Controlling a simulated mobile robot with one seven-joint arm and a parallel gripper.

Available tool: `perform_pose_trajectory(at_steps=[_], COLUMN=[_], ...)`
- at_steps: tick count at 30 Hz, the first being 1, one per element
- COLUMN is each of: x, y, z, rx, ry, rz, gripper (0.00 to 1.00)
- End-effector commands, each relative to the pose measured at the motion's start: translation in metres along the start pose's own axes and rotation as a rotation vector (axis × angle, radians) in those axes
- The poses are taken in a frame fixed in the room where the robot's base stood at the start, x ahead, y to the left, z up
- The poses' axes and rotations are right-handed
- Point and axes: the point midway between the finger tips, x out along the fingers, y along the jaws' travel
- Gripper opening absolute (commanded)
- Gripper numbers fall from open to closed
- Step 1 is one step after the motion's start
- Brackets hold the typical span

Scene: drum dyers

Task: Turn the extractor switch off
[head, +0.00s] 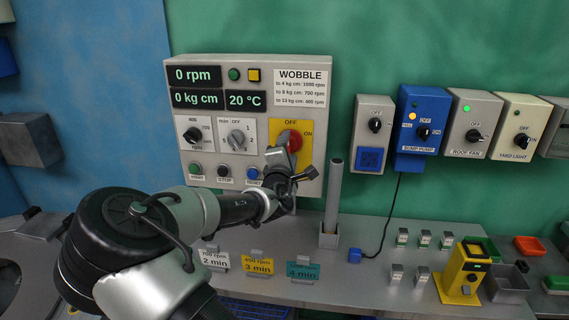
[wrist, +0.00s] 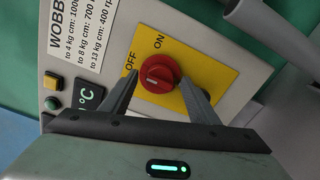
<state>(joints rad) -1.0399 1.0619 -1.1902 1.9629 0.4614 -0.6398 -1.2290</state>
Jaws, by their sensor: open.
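A red rotary switch (head: 292,140) sits on a yellow plate with OFF and ON labels, at the right of a grey control panel (head: 250,75). In the wrist view the red knob (wrist: 158,73) has a pale mark on its face; I cannot tell surely which label it points to. My gripper (wrist: 157,80) is open, one finger on either side of the knob. I cannot tell whether the fingers touch it. In the head view my gripper (head: 290,178) is just below the switch and hides the panel's lower right.
The panel has black and grey dials, buttons and displays reading 0 rpm and 0 kg cm. A grey upright tube (head: 333,195) stands close right of my gripper. Several switch boxes, including a blue one (head: 423,118), hang further right. Below is a grey bench (head: 390,250) with small cards.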

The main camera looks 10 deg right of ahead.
Motion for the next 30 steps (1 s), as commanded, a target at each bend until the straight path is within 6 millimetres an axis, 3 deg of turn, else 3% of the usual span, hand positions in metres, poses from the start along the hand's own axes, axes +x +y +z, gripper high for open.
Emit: perform_pose_trajectory(at_steps=[18, 24, 30], x=[-0.138, -0.161, -0.166], y=[0.000, 0.000, 0.000], z=[-0.001, -0.001, 0.000], rx=[-0.001, -0.001, 0.000], ry=[0.003, 0.002, 0.000], rz=[0.000, 0.000, 0.001], gripper=[0.55, 0.55, 0.55])
